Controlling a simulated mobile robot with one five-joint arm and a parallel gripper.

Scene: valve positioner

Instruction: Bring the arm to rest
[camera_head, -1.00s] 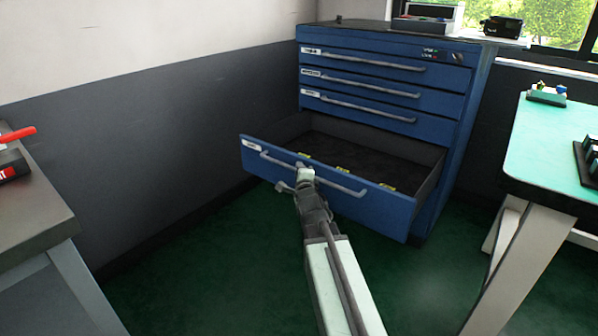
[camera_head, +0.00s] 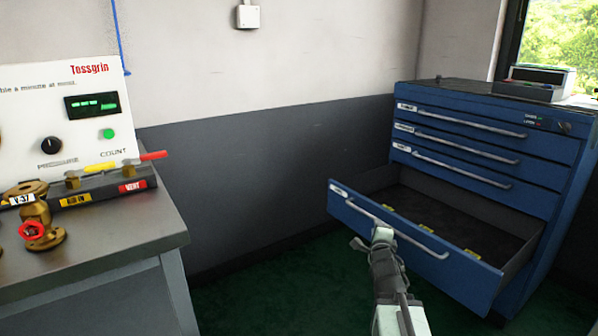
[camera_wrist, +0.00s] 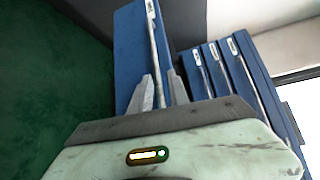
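My gripper (camera_head: 383,236) is at the front of the pulled-out bottom drawer (camera_head: 410,250) of a blue cabinet, close to its grey handle (camera_head: 425,240). In the wrist view my gripper's two fingers (camera_wrist: 162,88) stand apart, with the handle (camera_wrist: 154,45) running between them in the picture. I see gaps beside the bar, and I cannot tell whether either finger touches it. My arm reaches up from the bottom of the head view.
The blue cabinet (camera_head: 480,152) has its upper drawers shut. The open drawer juts out over the green floor (camera_head: 270,285). A grey workbench (camera_head: 110,235) at left holds a test panel (camera_head: 60,105) and a brass valve (camera_head: 36,212) with a red knob.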

